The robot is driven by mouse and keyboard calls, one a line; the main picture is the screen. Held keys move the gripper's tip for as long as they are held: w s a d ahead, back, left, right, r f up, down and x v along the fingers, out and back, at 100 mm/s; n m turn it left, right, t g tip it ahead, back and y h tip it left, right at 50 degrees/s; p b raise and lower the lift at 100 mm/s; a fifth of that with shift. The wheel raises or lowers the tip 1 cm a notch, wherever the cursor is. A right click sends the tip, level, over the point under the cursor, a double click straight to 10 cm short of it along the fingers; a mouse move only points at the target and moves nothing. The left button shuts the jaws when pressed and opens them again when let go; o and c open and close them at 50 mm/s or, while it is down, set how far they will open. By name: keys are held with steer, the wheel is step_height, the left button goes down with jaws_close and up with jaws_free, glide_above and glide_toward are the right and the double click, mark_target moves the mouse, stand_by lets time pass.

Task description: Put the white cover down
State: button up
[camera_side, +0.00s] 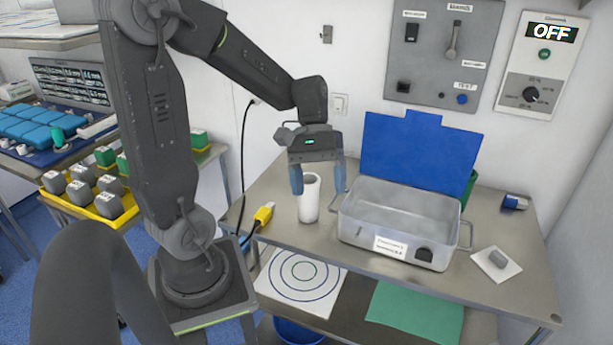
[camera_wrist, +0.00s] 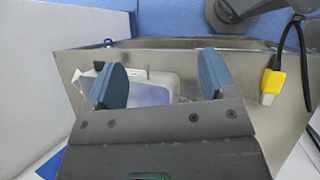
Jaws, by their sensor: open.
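A white upright cylinder (camera_side: 310,200), the only thing here that looks like the white cover, stands on the steel table (camera_side: 290,232) left of the metal box. My gripper (camera_side: 318,184) is open and points down at the cylinder's upper part. In the side view its two blue fingers show on either side of the cylinder, the right one with a clear gap. Whether the left finger touches it I cannot tell. In the wrist view my gripper (camera_wrist: 158,82) shows spread fingers, and I cannot make out the cylinder there.
The metal box (camera_side: 358,218) stands open to the right, its blue lid (camera_side: 418,150) raised behind. A yellow plug (camera_side: 263,214) on a black cable lies at the table's left edge. A white pad (camera_side: 508,270) with a grey piece is at right. The front table strip is clear.

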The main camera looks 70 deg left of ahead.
steer(key=s+d+r+m+t+y, duration=0.5)
steer(key=d+r+m+t+y, duration=0.1)
steer(key=m, duration=0.3)
steer(key=shift+d+r+m+t+y, duration=0.25)
steer(key=shift+r+m+t+y, duration=0.05)
steer(key=shift+t, duration=0.3)
stand_by(0.6)
